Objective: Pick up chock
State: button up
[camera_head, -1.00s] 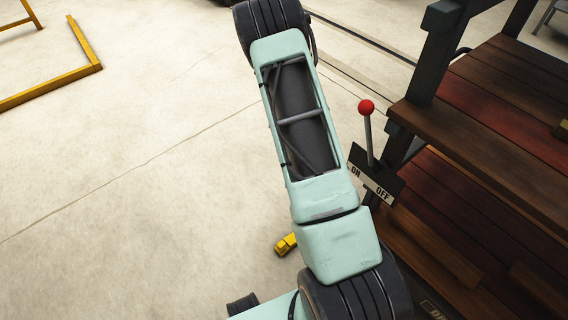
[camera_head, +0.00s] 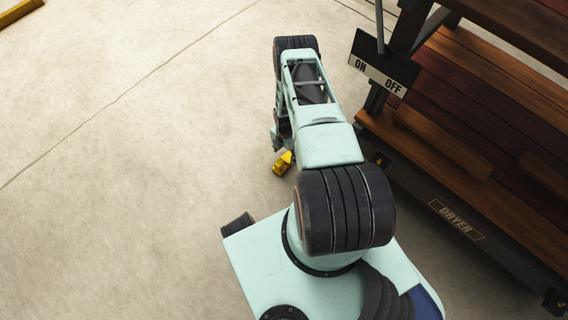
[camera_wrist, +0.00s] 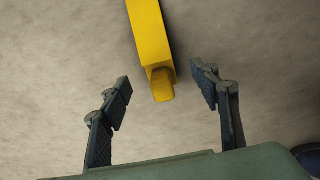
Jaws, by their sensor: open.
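The chock (camera_head: 283,163) is a small yellow block lying on the concrete floor, just left of my arm in the head view. In the wrist view the yellow chock (camera_wrist: 150,40) runs from the top edge down to a narrower end near the middle. My gripper (camera_wrist: 162,88) is open in the wrist view, with one dark finger on each side of the chock's narrow end. Neither finger appears to touch it. In the head view the gripper is mostly hidden behind my arm.
A dark wooden rack marked DRYER (camera_head: 456,219) stands close on the right. An ON/OFF plate (camera_head: 383,67) with a lever is fixed to it. A yellow frame piece (camera_head: 20,11) lies at the far upper left. The floor to the left is clear.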

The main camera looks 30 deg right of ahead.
aim_at(288, 157)
jog(key=f+b, duration=0.1)
jog(key=f, duration=0.2)
jog(key=f+b, duration=0.1)
jog(key=f, duration=0.2)
jog(key=f+b, duration=0.2)
jog(key=shift+w+d+f, duration=0.2)
jog(key=shift+w+f, duration=0.15)
jog(key=shift+f, duration=0.05)
jog(key=shift+c, duration=0.4)
jog(key=shift+r, duration=0.1)
jog(key=c, duration=1.3)
